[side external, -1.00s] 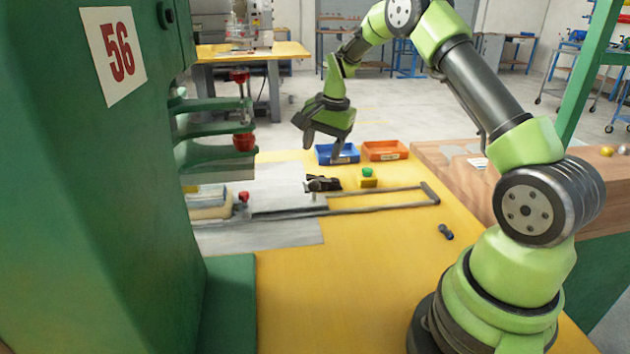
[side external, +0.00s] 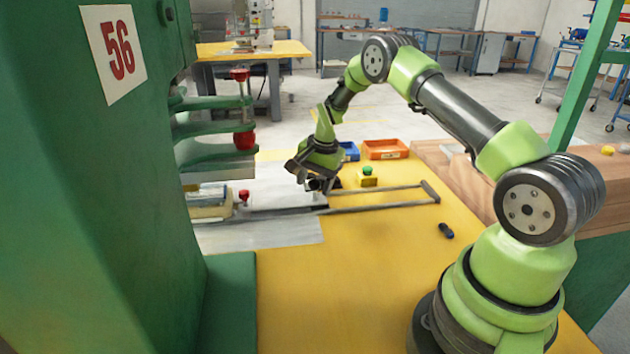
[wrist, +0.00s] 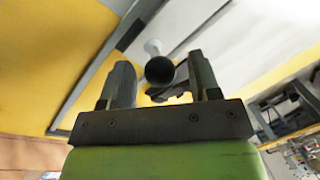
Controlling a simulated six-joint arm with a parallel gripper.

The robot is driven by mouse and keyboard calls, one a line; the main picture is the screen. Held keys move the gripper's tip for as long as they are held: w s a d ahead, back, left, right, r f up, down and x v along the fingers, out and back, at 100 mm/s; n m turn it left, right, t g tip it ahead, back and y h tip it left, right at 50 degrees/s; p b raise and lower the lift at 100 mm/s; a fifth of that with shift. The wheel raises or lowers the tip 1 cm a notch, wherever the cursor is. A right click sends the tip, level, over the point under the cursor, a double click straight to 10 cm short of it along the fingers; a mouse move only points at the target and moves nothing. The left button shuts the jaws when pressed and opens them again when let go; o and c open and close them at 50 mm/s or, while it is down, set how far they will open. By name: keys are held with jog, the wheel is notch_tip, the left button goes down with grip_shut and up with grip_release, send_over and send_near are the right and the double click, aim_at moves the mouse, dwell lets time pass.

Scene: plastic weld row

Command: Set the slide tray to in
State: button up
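The slide tray is a pale flat plate (side external: 262,194) on the grey bed in front of the green press. In the wrist view, a pale plate (wrist: 215,35) lies beyond my fingers. A post with a round black knob (wrist: 160,70) stands between my two fingers there. My gripper (side external: 303,182) is low over the tray's right part in the side view and hides the post. In the wrist view my gripper (wrist: 162,78) is open, with a small gap on either side of the knob. I cannot tell whether either finger touches it.
Two grey rails (side external: 385,206) run right to an end bar (side external: 430,191). A yellow box with a green button (side external: 368,175), a blue bin (side external: 350,151) and an orange bin (side external: 386,149) stand behind. A dark small part (side external: 446,230) lies on the yellow table, whose front is clear.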

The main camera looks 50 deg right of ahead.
aim_at(293, 200)
grip_shut()
jog(key=shift+w+a, duration=1.55)
jog(key=shift+a, duration=0.05)
jog(key=shift+o, duration=0.4)
grip_release()
notch_tip(293, 200, up, 10)
jog(key=s, duration=0.2)
jog(key=shift+d, duration=0.2)
jog(key=shift+f, duration=0.1)
